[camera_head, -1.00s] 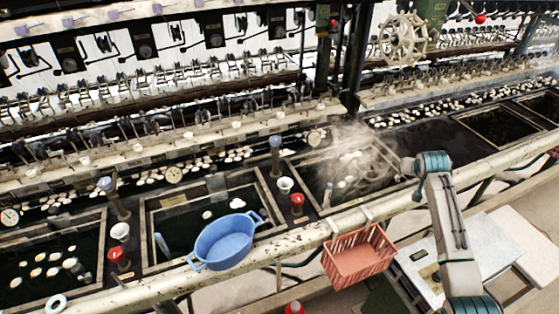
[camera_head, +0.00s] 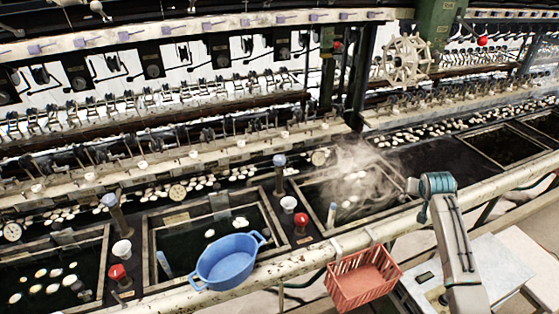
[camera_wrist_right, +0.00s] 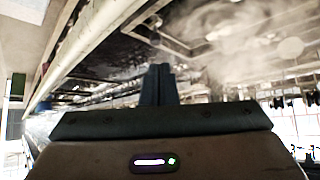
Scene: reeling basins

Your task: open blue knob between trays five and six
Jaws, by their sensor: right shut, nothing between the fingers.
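Two blue-topped knobs stand on posts between the basin trays in the head view. One blue knob (camera_head: 279,160) is at the centre, between the middle tray (camera_head: 147,245) and the steaming tray (camera_head: 318,226). The other blue knob (camera_head: 109,200) is at the left, between the left tray and the middle tray. No tray numbers are readable. My right gripper (camera_head: 411,187) is over the rail side of the steaming tray, well to the right of both knobs. Its fingers (camera_wrist_right: 157,84) are together and empty in the right wrist view. My left gripper is not in view.
Red knobs (camera_head: 301,219) (camera_head: 117,272) and white cups (camera_head: 288,204) stand near the blue knobs. A blue basin (camera_head: 226,262) and a red basket (camera_head: 361,284) hang at the front rail (camera_head: 430,216). Steam (camera_head: 357,170) rises left of my right gripper.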

